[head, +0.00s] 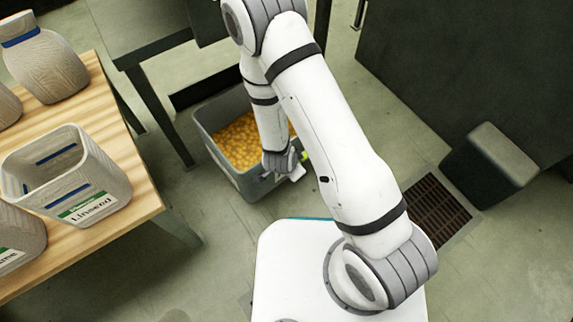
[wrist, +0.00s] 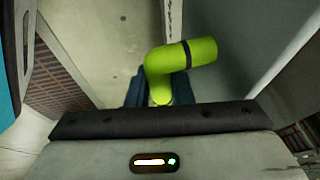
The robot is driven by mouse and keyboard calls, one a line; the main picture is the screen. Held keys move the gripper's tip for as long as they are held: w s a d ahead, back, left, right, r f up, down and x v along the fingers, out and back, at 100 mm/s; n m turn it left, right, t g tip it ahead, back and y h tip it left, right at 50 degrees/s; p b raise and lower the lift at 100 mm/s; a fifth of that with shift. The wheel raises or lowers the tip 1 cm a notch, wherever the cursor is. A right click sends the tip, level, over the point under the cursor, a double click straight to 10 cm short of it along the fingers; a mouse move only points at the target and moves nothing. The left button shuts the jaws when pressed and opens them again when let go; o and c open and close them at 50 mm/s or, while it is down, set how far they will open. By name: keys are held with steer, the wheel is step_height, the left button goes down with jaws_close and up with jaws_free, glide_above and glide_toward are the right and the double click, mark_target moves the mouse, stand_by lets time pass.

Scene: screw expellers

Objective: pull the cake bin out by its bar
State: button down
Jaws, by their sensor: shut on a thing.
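The cake bin (head: 252,187) is a grey open box on the floor, holding many yellow-orange pieces. It stands in front of a dark metal frame, left of my arm. Its bar (wrist: 187,58) is bright yellow-green with a black band, and a small part of the bar also shows in the head view (head: 304,156). My gripper (wrist: 158,90) is shut on the bar, with dark fingers on both sides of its lower part. In the head view my gripper (head: 294,171) is at the bin's near right side. My arm hides part of the bin.
A wooden table (head: 150,203) at the left carries grey containers, one a Linseed tub (head: 84,190). A dark-legged metal stand (head: 152,100) is behind the bin. A dark box (head: 490,168) and a floor grate (head: 437,212) lie right.

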steer(key=shift+s+d, duration=0.1)
steer(key=shift+s, duration=0.1)
steer(key=c, duration=1.2)
jaws_free()
steer(key=shift+a, duration=0.2)
steer(key=shift+s+r, duration=0.1)
steer(key=shift+r, duration=0.25)
steer(key=p+v, duration=0.3)
steer(key=v, duration=0.4)
steer(key=shift+p, duration=0.35)
